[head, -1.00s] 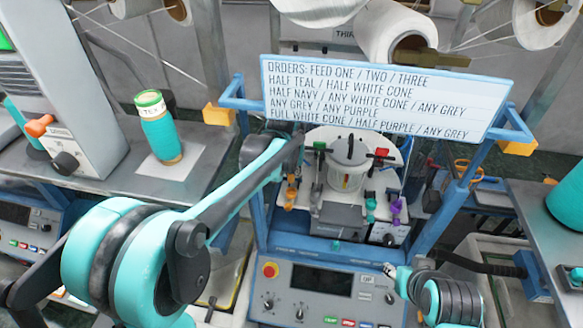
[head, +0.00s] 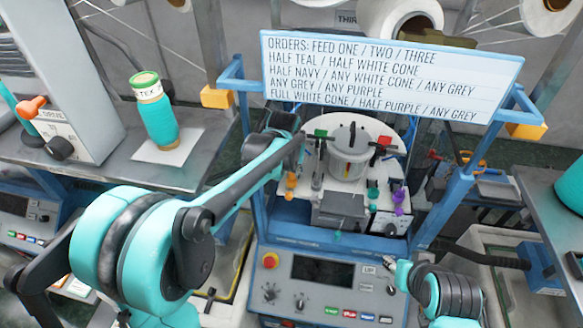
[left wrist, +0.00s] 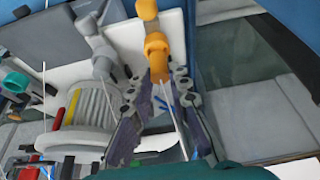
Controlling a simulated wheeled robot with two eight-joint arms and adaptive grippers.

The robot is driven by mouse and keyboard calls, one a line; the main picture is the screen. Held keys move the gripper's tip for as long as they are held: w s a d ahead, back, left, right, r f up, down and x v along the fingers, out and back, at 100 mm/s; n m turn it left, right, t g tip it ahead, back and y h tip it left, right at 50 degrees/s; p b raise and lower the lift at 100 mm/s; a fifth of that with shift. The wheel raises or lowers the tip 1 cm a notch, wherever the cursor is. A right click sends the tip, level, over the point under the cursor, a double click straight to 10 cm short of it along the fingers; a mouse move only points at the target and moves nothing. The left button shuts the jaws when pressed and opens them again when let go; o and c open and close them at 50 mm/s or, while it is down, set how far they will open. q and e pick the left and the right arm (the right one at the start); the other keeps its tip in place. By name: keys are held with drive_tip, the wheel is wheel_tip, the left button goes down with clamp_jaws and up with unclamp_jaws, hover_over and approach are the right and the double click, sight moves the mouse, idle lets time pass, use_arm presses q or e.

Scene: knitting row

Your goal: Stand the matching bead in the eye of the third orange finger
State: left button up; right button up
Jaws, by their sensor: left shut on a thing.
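An orange finger (head: 291,182) stands at the left front of the white round machine (head: 349,165). In the left wrist view the orange finger (left wrist: 157,44) reaches down beside a grey finger (left wrist: 103,55). My left gripper (left wrist: 158,86) has its tips on either side of an orange piece (left wrist: 160,73) at the lower end of the orange finger. I cannot tell whether this piece is a bead or part of the finger. In the head view my left arm covers the area just behind the orange finger. My right gripper (head: 400,272) is low at the right, its jaws unclear.
A teal finger (head: 373,190) and a purple finger (head: 398,202) stand at the machine's right front. A control panel (head: 330,285) lies below. The orders sign (head: 390,80) hangs above. A teal cone (head: 160,120) stands on the left bench.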

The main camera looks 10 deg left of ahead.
use_arm(q)
drive_tip(key=shift+f+b, duration=0.9)
drive_tip(key=shift+f, duration=0.25)
idle(0.5)
drive_tip(key=o, duration=0.8)
drive_tip(key=v, duration=1.2)
